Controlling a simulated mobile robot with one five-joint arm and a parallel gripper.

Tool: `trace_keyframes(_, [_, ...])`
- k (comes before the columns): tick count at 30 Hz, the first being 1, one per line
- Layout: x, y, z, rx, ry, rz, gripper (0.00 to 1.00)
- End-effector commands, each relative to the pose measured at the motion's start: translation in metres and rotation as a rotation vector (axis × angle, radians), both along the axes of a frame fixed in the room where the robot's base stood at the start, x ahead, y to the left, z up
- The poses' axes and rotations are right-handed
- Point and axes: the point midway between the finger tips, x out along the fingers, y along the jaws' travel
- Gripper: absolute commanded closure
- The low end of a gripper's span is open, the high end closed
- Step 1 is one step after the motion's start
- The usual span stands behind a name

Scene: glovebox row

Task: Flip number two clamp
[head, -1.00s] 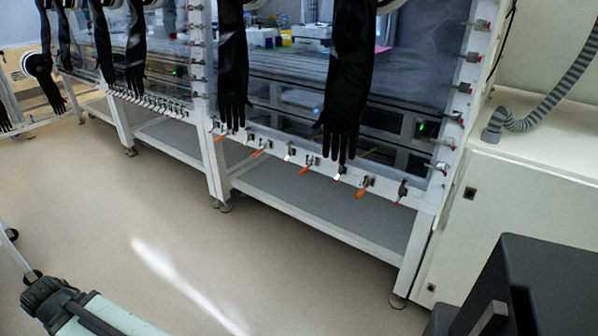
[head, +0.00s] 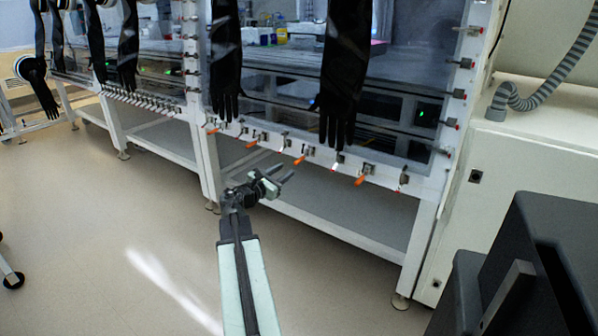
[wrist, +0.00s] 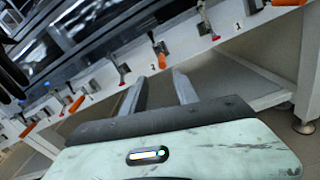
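A row of toggle clamps runs along the bottom rail of the glovebox, some with orange handles and some with red tips. In the wrist view, a small label that looks like a 2 (wrist: 138,67) sits between a red-tipped clamp (wrist: 122,72) and an orange-handled clamp (wrist: 160,52). I cannot tell which one it marks. A label 1 (wrist: 240,25) lies farther right, beside another red-tipped clamp (wrist: 206,24). My gripper (head: 286,181) is open and empty, in front of and below the rail. In the wrist view its two fingers (wrist: 160,88) are apart, pointing toward the rail, touching no clamp.
Black gloves (head: 342,75) hang from the glovebox front, just above the clamps. A lower shelf (head: 330,215) and a table leg (head: 415,250) stand under the rail. A pale cabinet (head: 520,185) is at right.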

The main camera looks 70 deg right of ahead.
Motion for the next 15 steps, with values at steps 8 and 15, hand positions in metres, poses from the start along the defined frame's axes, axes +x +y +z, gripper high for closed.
trace_keyframes(8, [-0.010, -0.012, 0.005, -0.013, 0.055, -0.005, 0.65])
trace_keyframes(15, [-0.018, -0.046, 0.005, -0.012, 0.051, -0.007, 0.65])
